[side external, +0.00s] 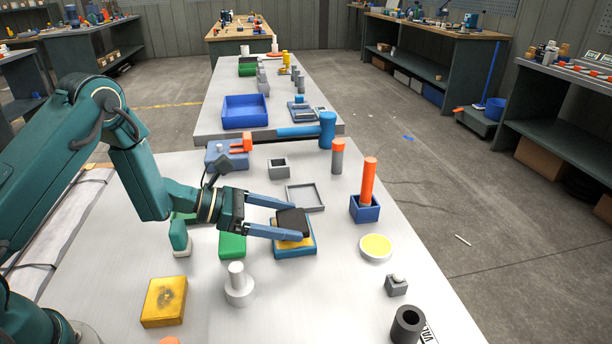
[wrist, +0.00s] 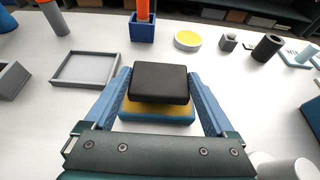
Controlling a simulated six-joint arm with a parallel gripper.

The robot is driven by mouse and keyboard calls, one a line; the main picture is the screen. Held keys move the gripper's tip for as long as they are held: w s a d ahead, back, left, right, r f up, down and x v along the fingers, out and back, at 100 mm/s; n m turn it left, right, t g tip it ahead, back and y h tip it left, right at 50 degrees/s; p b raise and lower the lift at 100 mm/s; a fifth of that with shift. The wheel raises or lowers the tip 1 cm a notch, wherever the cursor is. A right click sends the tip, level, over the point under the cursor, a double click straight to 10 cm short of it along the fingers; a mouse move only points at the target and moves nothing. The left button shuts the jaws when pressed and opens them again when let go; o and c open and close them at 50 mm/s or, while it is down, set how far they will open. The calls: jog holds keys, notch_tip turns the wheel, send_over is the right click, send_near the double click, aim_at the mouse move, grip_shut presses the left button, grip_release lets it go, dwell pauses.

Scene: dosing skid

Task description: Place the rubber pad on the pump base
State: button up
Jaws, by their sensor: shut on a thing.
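The black rubber pad (side external: 293,220) is between the two blue fingers of my gripper (side external: 291,219), which is shut on it. In the wrist view the pad (wrist: 160,84) sits level between the fingertips. Directly under it is a blue square tray (side external: 296,253) with a yellow top inside; the tray also shows in the wrist view (wrist: 157,116). The pad hides part of the yellow. I cannot tell whether pad and yellow surface touch. No label shows which thing is the pump base; this blue tray may be it.
A shallow grey frame (side external: 305,197) lies behind the pad. A blue box with an orange rod (side external: 368,181) stands to the right, near a white dish with yellow inside (side external: 376,247). A grey stepped cylinder (side external: 238,285) and a yellow block (side external: 164,302) stand in front.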

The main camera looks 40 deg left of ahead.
jog(key=shift+f, duration=0.35)
jog(key=shift+f, duration=0.2)
jog(key=o, duration=1.1)
jog(key=shift+r, duration=0.1)
